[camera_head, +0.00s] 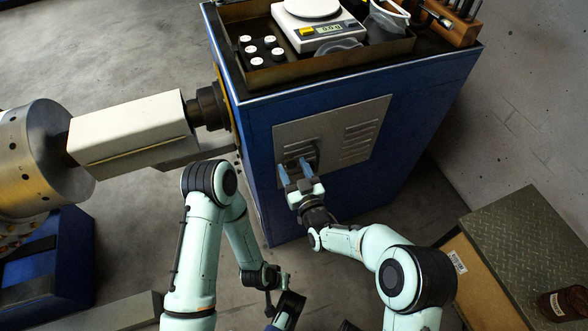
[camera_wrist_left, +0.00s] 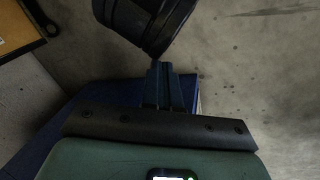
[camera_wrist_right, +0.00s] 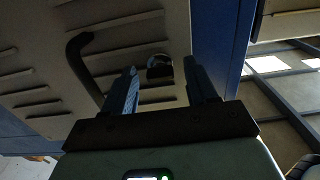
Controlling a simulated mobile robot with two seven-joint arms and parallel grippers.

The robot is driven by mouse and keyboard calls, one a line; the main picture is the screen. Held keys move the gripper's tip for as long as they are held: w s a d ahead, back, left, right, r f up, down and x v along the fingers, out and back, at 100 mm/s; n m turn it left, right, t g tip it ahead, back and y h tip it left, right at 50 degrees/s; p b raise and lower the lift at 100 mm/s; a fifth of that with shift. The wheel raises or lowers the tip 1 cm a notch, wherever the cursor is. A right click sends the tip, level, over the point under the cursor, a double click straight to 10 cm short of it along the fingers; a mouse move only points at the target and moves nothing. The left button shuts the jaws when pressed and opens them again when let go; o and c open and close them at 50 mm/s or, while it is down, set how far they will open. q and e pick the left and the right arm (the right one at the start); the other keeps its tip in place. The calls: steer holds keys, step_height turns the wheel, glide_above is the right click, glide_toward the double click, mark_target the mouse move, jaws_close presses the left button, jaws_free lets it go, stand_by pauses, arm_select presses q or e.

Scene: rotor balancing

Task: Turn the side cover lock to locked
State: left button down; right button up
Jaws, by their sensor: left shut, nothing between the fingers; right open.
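The side cover (camera_head: 345,128) is a grey louvred panel on the side of the blue cabinet. My right gripper (camera_head: 295,172) is open in front of the cover's lower left part. In the right wrist view, the lock (camera_wrist_right: 160,68) is a small dark round knob that lies between the lines of the two open fingers (camera_wrist_right: 162,92), ahead of them. A curved black handle (camera_wrist_right: 82,62) is left of it on the cover. I cannot tell the lock's turned position. My left gripper (camera_wrist_left: 163,88) is shut and empty, low over the floor, away from the cabinet.
A tray with a scale (camera_head: 318,28) and several white-topped vials (camera_head: 256,61) stands on the cabinet (camera_head: 420,105). A rotor machine with a pale spindle housing (camera_head: 130,130) is at left. A box with a metal-plate top (camera_head: 525,250) is at lower right.

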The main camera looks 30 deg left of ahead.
steer(key=c, duration=1.1)
steer(key=shift+o, duration=0.2)
arm_select(q)
steer(key=shift+f, duration=0.1)
step_height(320, 180, down, 7)
steer(key=s+a+b, duration=0.1)
steer(key=a+b, duration=0.1)
steer(key=b, duration=0.2)
steer(key=shift+s+a+g+b, duration=0.3)
steer(key=shift+s+g+b, duration=0.05)
steer(key=shift+g+b, duration=0.05)
arm_select(e)
steer(key=shift+n, duration=8.9)
